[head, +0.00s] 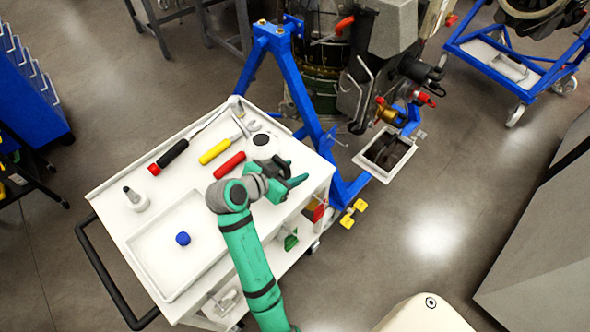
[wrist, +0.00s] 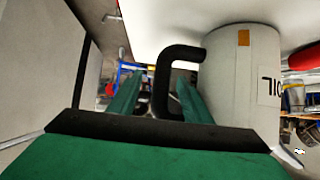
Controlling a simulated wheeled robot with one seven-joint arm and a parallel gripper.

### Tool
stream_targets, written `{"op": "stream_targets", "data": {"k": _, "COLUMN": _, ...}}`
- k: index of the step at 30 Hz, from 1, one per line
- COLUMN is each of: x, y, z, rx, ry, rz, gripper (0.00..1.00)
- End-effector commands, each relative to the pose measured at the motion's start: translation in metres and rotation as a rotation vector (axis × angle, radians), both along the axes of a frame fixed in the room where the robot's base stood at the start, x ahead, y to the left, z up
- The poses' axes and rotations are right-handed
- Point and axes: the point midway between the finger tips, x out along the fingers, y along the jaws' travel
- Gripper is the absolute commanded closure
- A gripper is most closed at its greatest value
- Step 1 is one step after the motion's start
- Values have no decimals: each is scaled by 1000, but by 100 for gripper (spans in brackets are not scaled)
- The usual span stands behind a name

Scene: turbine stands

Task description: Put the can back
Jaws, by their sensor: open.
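The can (wrist: 238,85) is white with a black handle, an orange patch and lettering that reads OIL upside down in the wrist view. A white round thing with a black top (head: 263,146), apparently the can, stands on the white trolley top (head: 120,235) in the head view, beside my gripper. My gripper (head: 293,182) is open, low over the trolley's right side. In the wrist view its green fingers (wrist: 160,90) lie either side of the black handle (wrist: 170,75), with the can body to the right. Whether the fingers touch the handle cannot be told.
A blue turbine stand (head: 310,95) rises just behind the trolley.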

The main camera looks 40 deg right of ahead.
Motion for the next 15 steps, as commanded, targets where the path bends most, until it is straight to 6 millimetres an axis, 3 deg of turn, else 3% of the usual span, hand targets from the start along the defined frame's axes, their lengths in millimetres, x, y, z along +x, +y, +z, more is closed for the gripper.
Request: {"op": "stream_targets", "data": {"k": 15, "x": -5, "y": 30, "z": 20, "rx": 0, "ry": -2, "rz": 2, "gripper": 55}}
